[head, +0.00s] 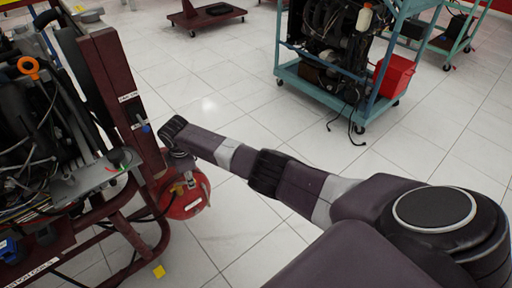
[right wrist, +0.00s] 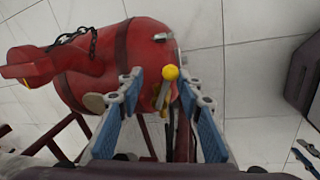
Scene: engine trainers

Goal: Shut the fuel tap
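The red fuel tank (head: 193,204) hangs low beside the maroon engine stand in the head view. It fills the upper middle of the right wrist view (right wrist: 88,82). The fuel tap is a brass fitting with a yellow-knobbed lever (right wrist: 170,73) on the tank's side. My right gripper (right wrist: 160,86) is open, with its blue-padded fingers on either side of the tap and the knob between the tips. I cannot tell whether a finger touches the lever. In the head view my right gripper (head: 186,174) is over the tank, partly hidden by my wrist. My left gripper is out of view.
The maroon engine stand (head: 110,82) with engine and hoses fills the left. A chain (right wrist: 75,36) and a red spout (right wrist: 28,66) are on the tank. A teal cart (head: 366,112) with a red bin (head: 394,76) stands at the back right. The tiled floor between is clear.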

